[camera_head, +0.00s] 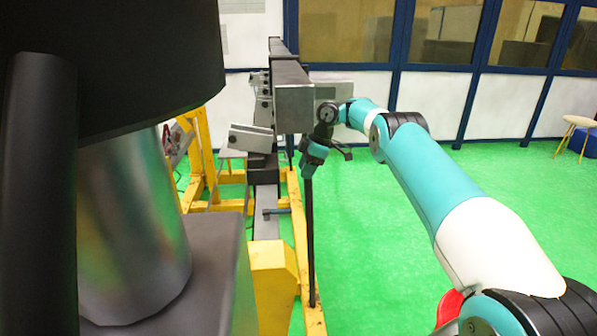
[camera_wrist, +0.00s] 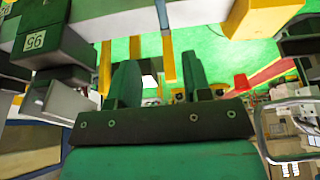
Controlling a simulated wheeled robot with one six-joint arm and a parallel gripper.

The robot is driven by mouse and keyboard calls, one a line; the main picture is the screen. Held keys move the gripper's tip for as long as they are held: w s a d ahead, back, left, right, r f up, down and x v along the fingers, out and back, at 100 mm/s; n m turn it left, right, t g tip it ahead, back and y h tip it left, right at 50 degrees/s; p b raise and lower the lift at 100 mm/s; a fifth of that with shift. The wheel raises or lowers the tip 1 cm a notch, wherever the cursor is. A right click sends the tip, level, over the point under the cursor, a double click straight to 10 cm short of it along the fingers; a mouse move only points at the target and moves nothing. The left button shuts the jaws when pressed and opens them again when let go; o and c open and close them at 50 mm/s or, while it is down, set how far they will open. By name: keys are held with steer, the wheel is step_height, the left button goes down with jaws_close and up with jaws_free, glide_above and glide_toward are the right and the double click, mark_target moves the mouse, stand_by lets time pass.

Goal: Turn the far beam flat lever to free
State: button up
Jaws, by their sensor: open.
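My gripper (camera_wrist: 158,76) shows in the wrist view with its two green fingers apart and nothing visible held between them. In the head view the end of my arm (camera_head: 314,158) hangs beside the near end of a long grey beam (camera_head: 294,108), on its right side. I cannot make out the flat lever for certain in either view. A small grey-blue bar (camera_head: 276,211) sticks out sideways from the lower rail, below my gripper.
A yellow frame (camera_head: 272,270) carries the lower rail (camera_head: 266,195). A thin black rod (camera_head: 310,240) stands below my gripper. Dark blocks, one marked 95 (camera_wrist: 50,40), lie close at the upper left in the wrist view.

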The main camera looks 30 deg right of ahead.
steer(key=shift+p+v, duration=0.75)
steer(key=shift+v, duration=0.6)
steer(key=shift+a, duration=0.1)
